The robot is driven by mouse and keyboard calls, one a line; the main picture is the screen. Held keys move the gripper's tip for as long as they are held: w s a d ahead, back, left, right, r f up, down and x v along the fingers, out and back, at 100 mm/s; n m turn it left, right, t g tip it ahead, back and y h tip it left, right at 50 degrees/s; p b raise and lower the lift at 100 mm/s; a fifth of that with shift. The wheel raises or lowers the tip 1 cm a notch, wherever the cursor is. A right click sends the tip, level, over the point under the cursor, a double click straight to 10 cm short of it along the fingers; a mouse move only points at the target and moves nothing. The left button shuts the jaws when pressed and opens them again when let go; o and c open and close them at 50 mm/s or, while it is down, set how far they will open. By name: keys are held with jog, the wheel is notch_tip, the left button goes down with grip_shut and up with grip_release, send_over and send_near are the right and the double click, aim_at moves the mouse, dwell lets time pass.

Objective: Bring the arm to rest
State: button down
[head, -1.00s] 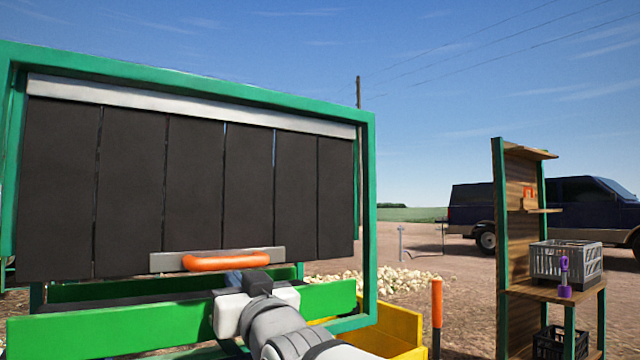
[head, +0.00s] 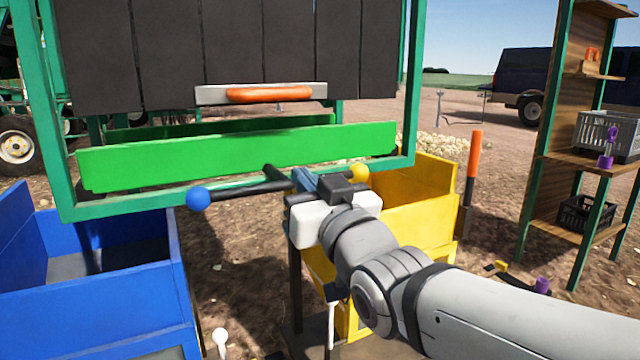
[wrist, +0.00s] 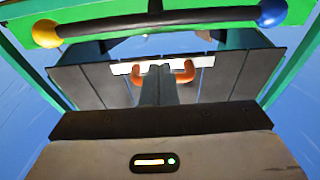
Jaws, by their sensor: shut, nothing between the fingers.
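My gripper (head: 304,180) is in front of the green frame, below the green board (head: 240,155), partly hidden by my wrist. It is shut and empty. In the wrist view its closed dark fingers (wrist: 157,86) point toward the orange handle (wrist: 150,78) and cover its middle, so I cannot judge the gap there. In the head view the orange handle (head: 268,94) on the black strip curtain (head: 230,45) is above the gripper and clear of it. A dark bar with a blue ball (head: 198,198) and a yellow ball (head: 359,174) passes close to my gripper; contact cannot be told.
A blue bin (head: 110,305) is at the lower left. A yellow bin (head: 415,205) stands behind and beside my wrist. An orange-topped post (head: 474,155) and a wooden shelf (head: 555,185) with a grey crate (head: 605,135) are at the right.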

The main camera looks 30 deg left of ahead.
jog(key=w+d+m+h+p, duration=0.3)
jog(key=w+d+h+p, duration=0.25)
jog(key=d+p, duration=0.45)
jog(key=w+d+m+h+p, duration=0.35)
jog(key=d+h+p, duration=0.35)
jog(key=d, duration=0.4)
jog(key=s+d+r+m+g+h+p, duration=0.1)
jog(key=s+d+m+g+h+p, duration=0.1)
jog(key=s+d+g+p, duration=0.2)
jog(key=s+d+r+m+g+h+p, duration=0.2)
jog(key=s+d+p, duration=0.8)
jog(key=d, duration=0.7)
jog(key=m+g+h+p, duration=0.1)
jog(key=g+p, duration=0.1)
jog(key=p, duration=0.1)
jog(key=shift+d, duration=0.35)
jog(key=shift+r, duration=0.1)
